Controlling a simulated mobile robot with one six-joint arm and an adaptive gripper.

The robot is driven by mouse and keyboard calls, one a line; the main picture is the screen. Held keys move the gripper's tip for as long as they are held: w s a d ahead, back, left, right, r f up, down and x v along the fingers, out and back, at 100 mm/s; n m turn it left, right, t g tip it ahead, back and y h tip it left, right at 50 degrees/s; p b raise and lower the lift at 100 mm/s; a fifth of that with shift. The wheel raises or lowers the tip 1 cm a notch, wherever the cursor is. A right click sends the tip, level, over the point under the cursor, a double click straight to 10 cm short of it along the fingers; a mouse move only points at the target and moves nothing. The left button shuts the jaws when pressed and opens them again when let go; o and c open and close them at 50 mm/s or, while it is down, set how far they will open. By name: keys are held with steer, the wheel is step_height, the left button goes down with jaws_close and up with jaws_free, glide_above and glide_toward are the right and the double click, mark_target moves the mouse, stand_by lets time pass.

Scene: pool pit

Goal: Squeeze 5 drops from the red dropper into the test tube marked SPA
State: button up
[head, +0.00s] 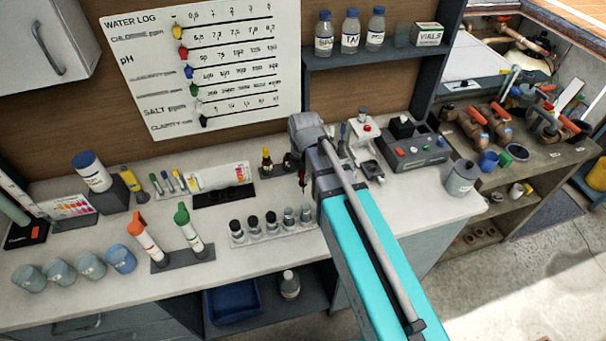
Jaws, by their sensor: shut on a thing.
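My gripper (305,170) is mostly hidden behind my own wrist and arm in the head view. It is shut on the red dropper (302,183), a small dark and red shape held above the counter, just behind the right end of a vial rack. The rack (242,243) holds several short vials with dark or grey tops. No tube marking is readable, so I cannot tell which is SPA.
Cups (90,265) line the left front edge. A grey device (415,150) and a canister (461,178) stand right. Labelled bottles (350,32) sit on a shelf above.

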steer(key=shift+r, duration=0.15)
steer(key=shift+r+p, duration=0.65)
steer(key=shift+p, duration=0.1)
steer(key=shift+a, duration=0.1)
